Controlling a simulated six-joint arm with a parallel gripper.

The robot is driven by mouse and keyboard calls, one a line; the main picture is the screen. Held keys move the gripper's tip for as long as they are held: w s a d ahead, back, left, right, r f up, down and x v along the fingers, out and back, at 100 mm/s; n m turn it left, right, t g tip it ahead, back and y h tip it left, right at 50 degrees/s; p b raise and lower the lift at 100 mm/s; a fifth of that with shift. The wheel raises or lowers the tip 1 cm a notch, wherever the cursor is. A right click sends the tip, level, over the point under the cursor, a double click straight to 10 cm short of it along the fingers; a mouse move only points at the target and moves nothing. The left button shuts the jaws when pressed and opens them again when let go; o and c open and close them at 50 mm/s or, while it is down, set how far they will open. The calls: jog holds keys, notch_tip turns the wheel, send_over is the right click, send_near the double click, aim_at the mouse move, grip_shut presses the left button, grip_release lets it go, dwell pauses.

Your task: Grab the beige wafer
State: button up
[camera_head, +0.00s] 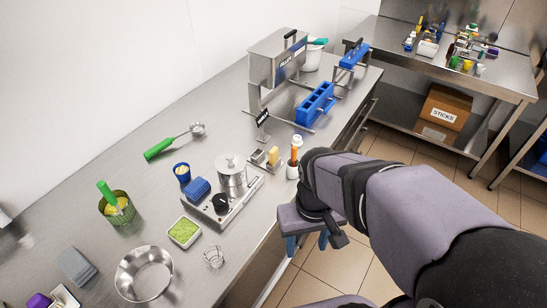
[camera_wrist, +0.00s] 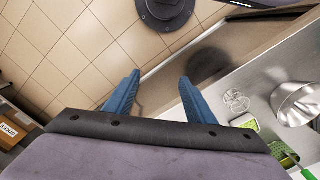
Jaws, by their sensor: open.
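A small upright beige-yellow piece (camera_head: 273,156), which looks like the wafer, stands in a little metal holder on the steel bench in the head view. It is too small to be sure of. My gripper (camera_head: 307,243) hangs off the bench's front edge, over the floor, below and to the right of that piece and apart from it. In the wrist view my gripper's two blue fingers (camera_wrist: 159,82) are spread with nothing between them. The beige piece does not show in the wrist view.
Close to the holder are a grey device with a metal pot (camera_head: 231,176) and a white-and-orange bottle (camera_head: 294,158). A green-filled tray (camera_head: 185,232), a wire stand (camera_head: 214,257) and a steel bowl (camera_head: 144,273) are nearer. A blue mould (camera_head: 316,104) lies behind.

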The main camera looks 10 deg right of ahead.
aim_at(276, 151)
jog(key=w+d+r+n+t+b, duration=0.15)
jog(key=w+d+t, duration=0.25)
jog(key=w, duration=0.7)
jog(key=w+d+t+b, duration=0.2)
jog(key=w+d+t, duration=0.2)
jog(key=w, duration=0.8)
jog(key=w+d+r+n+t+b, duration=0.15)
jog(key=w+d+t, duration=0.25)
jog(key=w, duration=0.7)
jog(key=a+f+n+y+b, duration=0.1)
jog(key=a+f+n+y, duration=0.1)
jog(key=f+y, duration=0.1)
jog(key=s+a+f+n+y+b, duration=0.1)
jog(key=f+n+y, duration=0.1)
jog(key=y, duration=0.3)
jog(key=s+a+f+n+y+b, duration=0.1)
jog(key=a+f+n+y, duration=0.1)
jog(key=f+y, duration=0.2)
jog(key=shift+s+a+f+t+y, duration=0.25)
jog(key=shift+a+t+y, duration=0.1)
jog(key=shift+t+y, duration=0.05)
jog(key=shift+a+p+x, duration=0.2)
jog(key=shift+p+x, duration=1.5)
jog(key=shift+x, duration=1.7)
jog(key=shift+a+f, duration=0.15)
jog(key=shift+a, duration=0.05)
